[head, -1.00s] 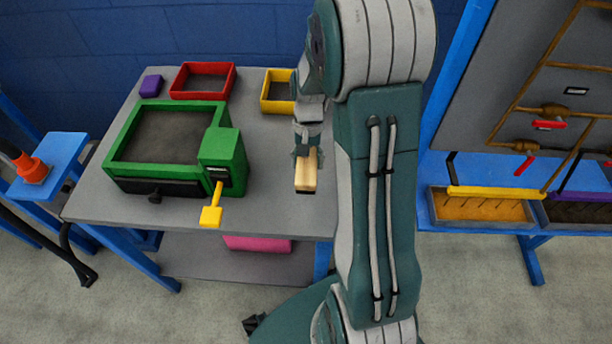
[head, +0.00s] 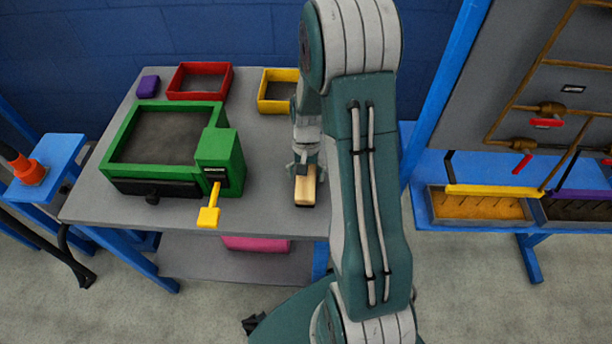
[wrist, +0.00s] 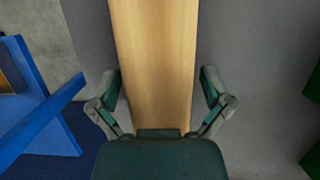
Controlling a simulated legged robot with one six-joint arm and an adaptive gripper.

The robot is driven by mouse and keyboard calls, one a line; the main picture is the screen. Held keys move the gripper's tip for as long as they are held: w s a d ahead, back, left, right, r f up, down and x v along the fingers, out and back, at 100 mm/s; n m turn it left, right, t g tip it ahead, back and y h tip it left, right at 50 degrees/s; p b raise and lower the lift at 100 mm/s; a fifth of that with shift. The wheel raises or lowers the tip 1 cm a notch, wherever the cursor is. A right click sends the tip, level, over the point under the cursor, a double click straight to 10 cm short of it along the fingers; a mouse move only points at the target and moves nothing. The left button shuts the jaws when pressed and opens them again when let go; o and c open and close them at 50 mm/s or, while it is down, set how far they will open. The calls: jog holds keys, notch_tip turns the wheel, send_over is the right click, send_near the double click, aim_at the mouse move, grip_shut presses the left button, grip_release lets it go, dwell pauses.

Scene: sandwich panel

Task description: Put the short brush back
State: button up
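The short brush (head: 305,190) is a pale wooden block with a dark underside, lying on the grey table near its right front part. My gripper (head: 305,166) is at the far end of the brush in the head view, pointing down. In the wrist view the brush's wooden top (wrist: 155,65) fills the middle and runs between the two fingers of my gripper (wrist: 161,88). The fingers stand apart, one on each side of the wood, with a narrow gap visible at each side. The bristles are not clearly visible.
On the table (head: 260,150) stand a green box (head: 112,160) with a yellow handle (head: 209,215), a red tray (head: 199,95), a yellow tray (head: 277,105) and a purple block (head: 148,85). At right, a blue rack holds bins (head: 480,219) below a pipe panel (head: 520,95).

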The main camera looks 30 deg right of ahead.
jog(key=shift+r, duration=0.15)
jog(key=v, duration=1.1)
jog(key=shift+d, duration=0.1)
jog(key=shift+w+r, duration=0.15)
jog(key=shift+r, duration=0.45)
jog(key=s+a+r+n+t+h, duration=0.1)
jog(key=s+a+r+n+t, duration=0.5)
jog(key=s+a+r, duration=0.7)
jog(key=shift+s+a+r+n+t+h, duration=0.15)
jog(key=shift+s+r+n+t+h, duration=0.25)
jog(key=shift+s+r+t, duration=1.05)
jog(key=shift+s+r+g, duration=0.1)
jog(key=shift+s+g, duration=0.15)
jog(key=shift+s, duration=0.1)
